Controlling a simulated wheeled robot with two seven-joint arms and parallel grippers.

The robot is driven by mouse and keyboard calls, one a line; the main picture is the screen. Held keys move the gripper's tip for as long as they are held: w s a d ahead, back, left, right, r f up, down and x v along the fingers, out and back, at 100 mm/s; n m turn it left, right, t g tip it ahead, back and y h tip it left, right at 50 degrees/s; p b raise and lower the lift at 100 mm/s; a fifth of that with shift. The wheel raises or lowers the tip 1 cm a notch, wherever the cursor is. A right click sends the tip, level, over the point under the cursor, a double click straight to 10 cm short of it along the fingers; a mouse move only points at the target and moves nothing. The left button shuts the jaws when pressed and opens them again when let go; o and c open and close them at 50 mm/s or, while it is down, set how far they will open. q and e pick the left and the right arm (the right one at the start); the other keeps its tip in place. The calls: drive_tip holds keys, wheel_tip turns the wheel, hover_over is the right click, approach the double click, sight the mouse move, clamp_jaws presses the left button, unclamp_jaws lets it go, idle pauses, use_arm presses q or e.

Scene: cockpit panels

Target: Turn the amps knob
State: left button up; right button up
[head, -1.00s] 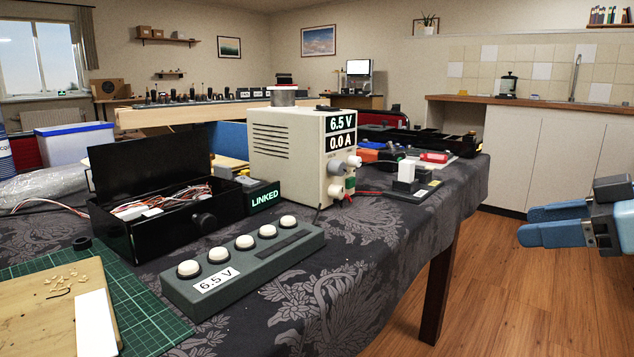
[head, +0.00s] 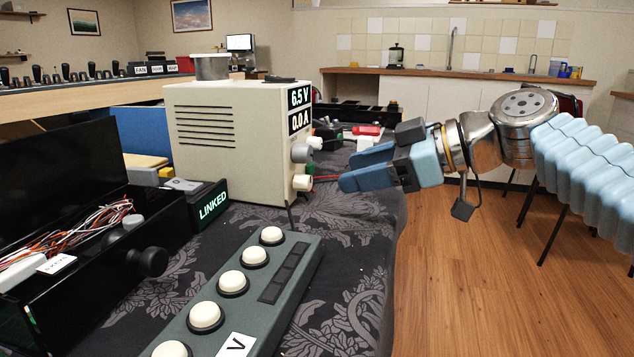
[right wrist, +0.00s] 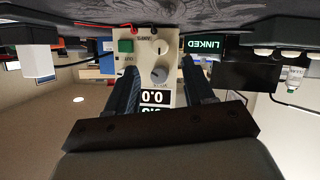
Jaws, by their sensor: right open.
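The beige power supply (head: 225,130) stands on the cloth-covered table and reads 6.5 V and 0.0 A. On its front, in the head view, a grey knob (head: 301,152) sits above a white knob (head: 302,183). In the right wrist view, upside down, the white knob (right wrist: 158,47) is beside a label that seems to read AMPS; the grey knob (right wrist: 160,75) is nearer the display. My right gripper (head: 354,170) is open and empty, apart from the knobs and facing them. Its fingers flank the panel in the right wrist view (right wrist: 160,68). My left gripper is out of view.
A grey box with white buttons (head: 240,285) lies in front of the supply. A LINKED display (head: 212,203) and an open black box of wires (head: 90,250) stand left. A red lead (head: 326,179) runs from the supply's front. Floor at right is open.

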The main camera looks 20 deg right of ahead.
sight(310, 182)
drive_tip(key=x, duration=0.7)
drive_tip(key=shift+c, duration=0.2)
clamp_jaws()
